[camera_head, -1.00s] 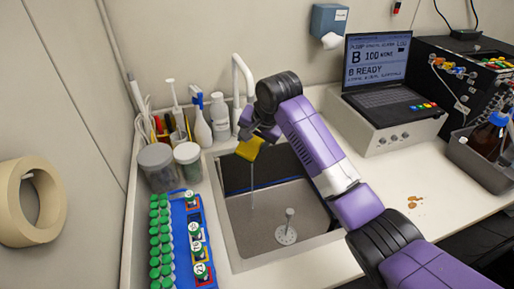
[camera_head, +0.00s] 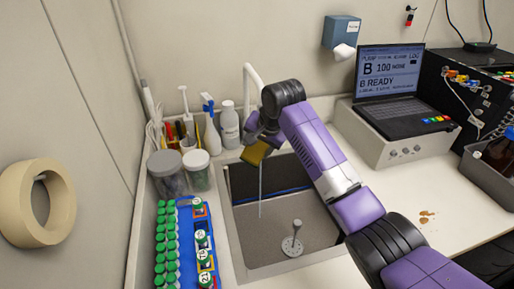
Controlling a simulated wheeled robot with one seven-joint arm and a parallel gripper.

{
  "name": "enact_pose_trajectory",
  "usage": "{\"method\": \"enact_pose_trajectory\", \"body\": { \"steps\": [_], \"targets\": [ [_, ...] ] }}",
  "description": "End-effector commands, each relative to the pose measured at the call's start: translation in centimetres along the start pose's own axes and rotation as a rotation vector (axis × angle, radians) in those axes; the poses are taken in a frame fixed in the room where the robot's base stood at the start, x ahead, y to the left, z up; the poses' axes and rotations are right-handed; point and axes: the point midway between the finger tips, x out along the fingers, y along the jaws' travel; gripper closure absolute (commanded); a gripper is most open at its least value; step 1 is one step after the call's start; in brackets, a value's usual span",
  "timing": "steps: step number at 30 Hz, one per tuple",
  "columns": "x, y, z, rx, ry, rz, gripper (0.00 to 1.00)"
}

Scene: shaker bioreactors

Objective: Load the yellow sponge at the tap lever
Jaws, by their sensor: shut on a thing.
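My gripper (camera_head: 262,139) is shut on the yellow sponge (camera_head: 255,154) and holds it above the back left part of the sink. The sponge hangs tilted, and its upper part is hidden by my gripper. The white tap (camera_head: 250,76) stands behind the sink, and my arm covers part of it. I cannot make out the tap lever. A thin pale stream (camera_head: 260,190) shows below the sponge, running down into the sink (camera_head: 245,225). I cannot tell whether the sponge touches the stream.
Lidded jars (camera_head: 197,170), bottles (camera_head: 229,125) and a brush holder crowd the counter left of the sink. A blue rack (camera_head: 189,230) with green-capped tubes is in front. A laptop (camera_head: 390,85) sits on a white device at right. Brown spots (camera_head: 426,215) mark the right counter.

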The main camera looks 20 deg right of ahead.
Motion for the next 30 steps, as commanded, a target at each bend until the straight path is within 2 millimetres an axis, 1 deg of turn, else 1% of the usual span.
{"method": "enact_pose_trajectory", "body": {
  "steps": [5, 30],
  "targets": [
    [-0.7, 0.6, 0.5, 0.000, -0.001, 0.001, 0.77],
    [-3.5, 4.8, 3.8, 0.001, -0.001, 0.001, 0.77]
  ]
}}
